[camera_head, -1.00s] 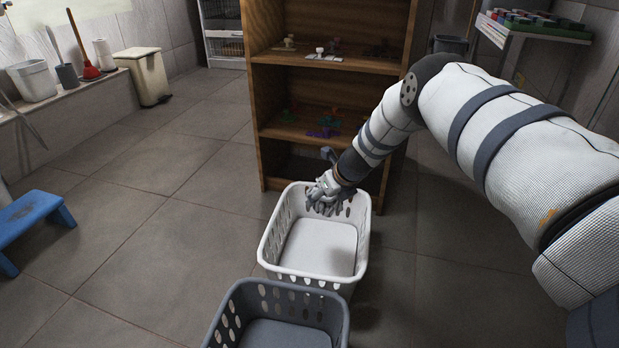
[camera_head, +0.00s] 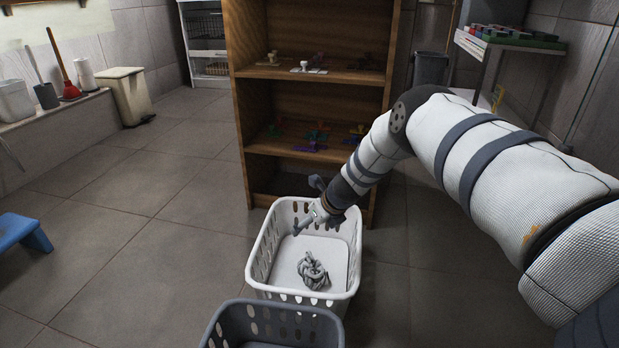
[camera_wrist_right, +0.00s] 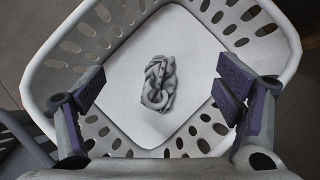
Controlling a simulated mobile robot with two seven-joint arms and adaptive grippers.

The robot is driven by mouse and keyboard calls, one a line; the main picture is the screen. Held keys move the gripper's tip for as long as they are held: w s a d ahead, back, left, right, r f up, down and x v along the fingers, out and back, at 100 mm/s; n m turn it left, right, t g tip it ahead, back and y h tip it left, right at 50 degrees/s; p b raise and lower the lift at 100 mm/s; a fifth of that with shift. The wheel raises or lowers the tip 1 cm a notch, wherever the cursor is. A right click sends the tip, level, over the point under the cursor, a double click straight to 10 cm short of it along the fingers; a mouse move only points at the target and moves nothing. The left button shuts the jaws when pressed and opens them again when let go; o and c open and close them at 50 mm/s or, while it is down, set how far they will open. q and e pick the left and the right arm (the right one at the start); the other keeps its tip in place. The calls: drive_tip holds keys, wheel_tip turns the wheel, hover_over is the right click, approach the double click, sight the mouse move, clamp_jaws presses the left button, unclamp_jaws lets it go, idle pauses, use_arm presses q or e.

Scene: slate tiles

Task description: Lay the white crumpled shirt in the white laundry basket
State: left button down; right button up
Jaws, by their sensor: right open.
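The white crumpled shirt (camera_head: 313,271) lies in a small heap on the floor of the white laundry basket (camera_head: 352,275), and looks greyish. In the right wrist view the shirt (camera_wrist_right: 159,83) is near the middle of the basket's floor, apart from the walls of the basket (camera_wrist_right: 60,62). My right gripper (camera_head: 306,222) is over the far part of the basket. In the right wrist view its fingers (camera_wrist_right: 160,93) are spread wide on both sides of the shirt, empty and apart from it. My left gripper does not show.
A grey basket (camera_head: 278,312) stands just in front of the white one. A wooden shelf (camera_head: 247,130) with small coloured items rises right behind it. A blue stool (camera_head: 22,232) is at the left. The tiled floor between is clear.

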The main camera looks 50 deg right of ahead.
drive_tip(key=d+v, duration=0.1)
drive_tip(key=v, duration=0.6)
drive_tip(key=shift+a+r, duration=0.2)
drive_tip(key=shift+a, duration=0.35)
drive_tip(key=shift+s, duration=0.2)
